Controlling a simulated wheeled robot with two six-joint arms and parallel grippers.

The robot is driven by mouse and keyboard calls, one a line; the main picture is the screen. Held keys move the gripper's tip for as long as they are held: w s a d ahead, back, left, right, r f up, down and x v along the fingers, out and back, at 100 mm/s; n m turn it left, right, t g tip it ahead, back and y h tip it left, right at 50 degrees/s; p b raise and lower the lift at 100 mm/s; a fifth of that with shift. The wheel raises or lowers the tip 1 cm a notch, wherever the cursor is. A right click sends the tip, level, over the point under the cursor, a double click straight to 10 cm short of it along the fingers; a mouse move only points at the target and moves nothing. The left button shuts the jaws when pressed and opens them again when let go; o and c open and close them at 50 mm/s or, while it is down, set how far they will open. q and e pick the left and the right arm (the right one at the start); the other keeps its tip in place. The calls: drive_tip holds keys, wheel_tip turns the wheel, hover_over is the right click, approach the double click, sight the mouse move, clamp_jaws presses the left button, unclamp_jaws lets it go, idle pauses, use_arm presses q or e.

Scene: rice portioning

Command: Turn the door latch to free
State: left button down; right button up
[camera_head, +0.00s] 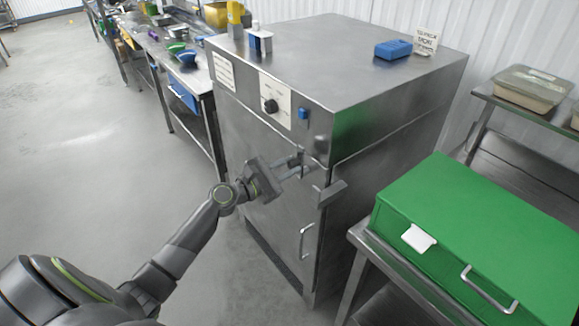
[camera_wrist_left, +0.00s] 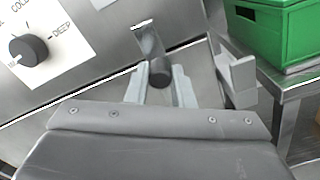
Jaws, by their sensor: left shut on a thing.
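The steel cabinet's door (camera_head: 262,180) appears closed, with a vertical bar handle (camera_head: 304,242) low on its right side. The door latch (camera_wrist_left: 150,42) is a short metal lever with a dark round end, seen in the left wrist view. My left gripper (camera_head: 299,164) reaches the door's upper right from the left. In the left wrist view its two fingers (camera_wrist_left: 159,88) stand on either side of the latch's dark end and are shut on it. The fingers partly hide the latch in the head view. A metal catch bracket (camera_wrist_left: 238,75) sits right of the fingers.
A dial (camera_head: 270,106) and a blue switch (camera_head: 304,114) are above the door. A blue block (camera_head: 393,49) and a sign (camera_head: 426,41) stand on the cabinet. A green box (camera_head: 480,225) is on a steel table at the right. The floor (camera_head: 90,130) at left is clear.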

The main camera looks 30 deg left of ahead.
use_arm(q)
drive_tip(key=shift+w+a+n, duration=0.1)
drive_tip(key=shift+a+n, duration=0.1)
drive_tip(key=shift+n, duration=0.2)
drive_tip(key=c, duration=1.5)
unclamp_jaws()
